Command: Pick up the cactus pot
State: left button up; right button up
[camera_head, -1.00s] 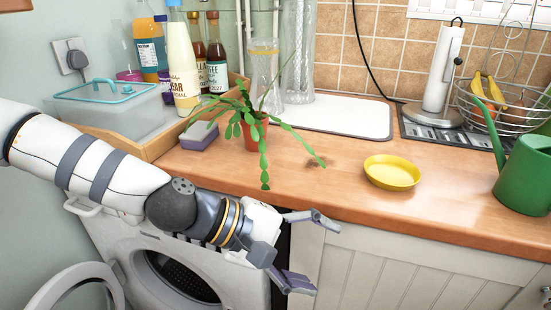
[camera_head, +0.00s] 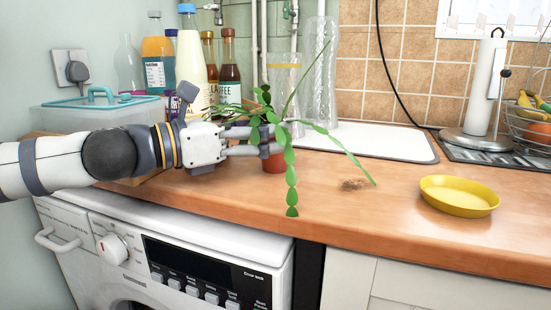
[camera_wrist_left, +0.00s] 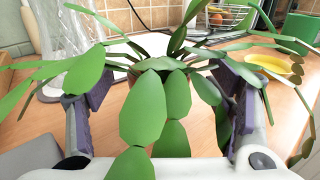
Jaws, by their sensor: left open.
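The cactus pot (camera_head: 273,164) is a small reddish-brown pot with long green segmented stems that spread and droop over the wooden counter. It stands upright near the counter's left part. My left gripper (camera_head: 262,142) comes in from the left at the height of the pot's upper part. Its fingers are open and reach to the plant. In the left wrist view the green leaves (camera_wrist_left: 160,105) fill the space between the two finger pads, one on each side. The leaves hide most of the pot there, so I cannot tell whether the pads touch it. My right gripper is not in view.
A wooden tray with bottles (camera_head: 190,62) and a lidded plastic box (camera_head: 85,112) stand behind my left arm. Tall glass vases (camera_head: 318,70) stand behind the plant.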

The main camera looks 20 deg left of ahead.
pick_arm(q)
jog(key=shift+x, duration=1.2)
jog(key=shift+a, duration=0.1)
jog(key=c, duration=1.5)
